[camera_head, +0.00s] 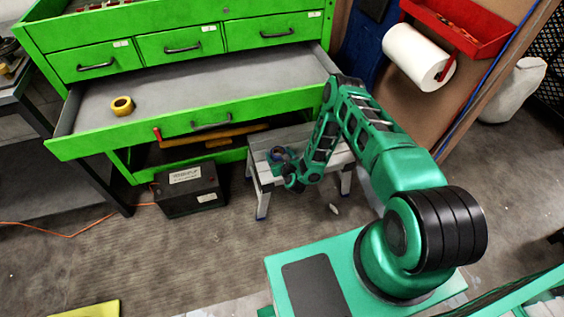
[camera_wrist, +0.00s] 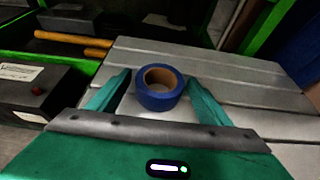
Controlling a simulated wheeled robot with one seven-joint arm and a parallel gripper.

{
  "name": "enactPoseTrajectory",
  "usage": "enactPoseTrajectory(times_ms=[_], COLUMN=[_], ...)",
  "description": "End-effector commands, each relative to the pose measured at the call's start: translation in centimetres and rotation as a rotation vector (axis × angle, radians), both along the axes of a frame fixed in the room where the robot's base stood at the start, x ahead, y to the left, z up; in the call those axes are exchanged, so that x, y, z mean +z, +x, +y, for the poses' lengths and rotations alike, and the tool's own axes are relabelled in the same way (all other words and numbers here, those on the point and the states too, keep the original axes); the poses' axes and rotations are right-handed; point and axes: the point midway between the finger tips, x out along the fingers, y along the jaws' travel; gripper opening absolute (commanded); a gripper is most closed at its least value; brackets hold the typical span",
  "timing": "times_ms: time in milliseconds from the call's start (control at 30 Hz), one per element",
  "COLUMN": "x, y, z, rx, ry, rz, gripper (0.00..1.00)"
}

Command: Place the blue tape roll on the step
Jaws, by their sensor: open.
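The blue tape roll (camera_wrist: 160,88) lies flat on the grey slatted top of the step (camera_wrist: 225,72) in the wrist view. My gripper (camera_wrist: 158,78) is open, with one green finger on each side of the roll. Small gaps seem to show between the fingers and the roll. In the head view the blue tape roll (camera_head: 278,154) is small and partly hidden by my gripper, on the left part of the step (camera_head: 296,135). My arm covers the right part of the step.
A green tool cabinet (camera_head: 200,117) with an open drawer stands behind; a yellow tape roll (camera_head: 122,105) lies in the drawer. A black battery (camera_head: 188,190) sits on the floor left of the step. A paper towel roll (camera_head: 418,56) hangs at the upper right.

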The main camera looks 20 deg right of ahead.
Motion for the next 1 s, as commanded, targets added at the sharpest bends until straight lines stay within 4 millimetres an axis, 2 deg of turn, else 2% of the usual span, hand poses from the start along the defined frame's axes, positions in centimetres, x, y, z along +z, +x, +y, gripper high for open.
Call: enactPoseTrajectory(times_ms=[300, 500, 733, 1000], x=[2.4, 3.4, 4.0, 4.1], y=[-5.8, -8.1, -9.5, -9.7], z=[0.2, 0.3, 0.2, 0.2], rx=[0.006, 0.007, 0.004, 0.002], ry=[-0.004, -0.002, -0.001, 0.001], rz=[0.002, 0.001, 0.0, 0.0], gripper=[0.72, 0.72, 0.72, 0.72])
